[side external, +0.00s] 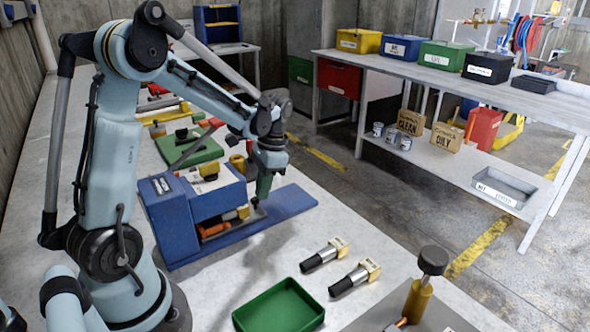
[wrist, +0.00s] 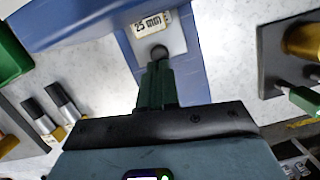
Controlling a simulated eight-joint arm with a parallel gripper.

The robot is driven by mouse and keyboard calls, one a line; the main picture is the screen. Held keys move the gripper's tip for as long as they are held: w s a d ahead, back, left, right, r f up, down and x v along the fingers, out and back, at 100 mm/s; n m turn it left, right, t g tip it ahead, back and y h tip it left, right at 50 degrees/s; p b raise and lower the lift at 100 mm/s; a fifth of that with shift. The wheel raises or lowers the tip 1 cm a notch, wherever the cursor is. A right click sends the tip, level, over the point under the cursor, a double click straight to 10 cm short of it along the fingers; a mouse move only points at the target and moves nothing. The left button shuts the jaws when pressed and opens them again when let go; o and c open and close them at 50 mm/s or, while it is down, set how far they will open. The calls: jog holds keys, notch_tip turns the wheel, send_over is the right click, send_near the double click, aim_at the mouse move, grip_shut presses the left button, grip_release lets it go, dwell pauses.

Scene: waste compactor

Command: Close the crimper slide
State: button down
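The crimper is a blue block-shaped machine (side external: 205,203) on a flat blue base, left of centre in the side view. Its slide is a pale plate marked "25 mm" (wrist: 172,38) in the wrist view, with a round dark knob (wrist: 158,51) on it. My gripper (side external: 262,196) points down over the right part of the crimper base, beside the slide. In the wrist view its green fingers (wrist: 157,72) are close together, with the knob right at their tips. I cannot tell whether they touch it. Nothing shows held between them.
Two black-and-silver cylinders (side external: 320,256) (side external: 355,279) lie in front of the crimper, near a green tray (side external: 279,309). A yellow post with a black top (side external: 415,295) stands at the front right. A green fixture (side external: 190,147) sits behind the crimper. Bare table lies between crimper and tray.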

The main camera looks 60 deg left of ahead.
jog(key=w, duration=0.1)
jog(key=w+r, duration=0.1)
jog(key=w, duration=0.2)
jog(key=shift+w+d+r, duration=0.1)
jog(key=shift+d+r, duration=0.1)
jog(key=shift+d, duration=0.15)
jog(key=v, duration=0.8)
jog(key=s+d+n+t, duration=0.1)
jog(key=s+d+t, duration=0.8)
jog(key=d, duration=0.5)
jog(key=shift+s+d+f+n+t, duration=0.25)
jog(key=shift+s+n+t, duration=0.15)
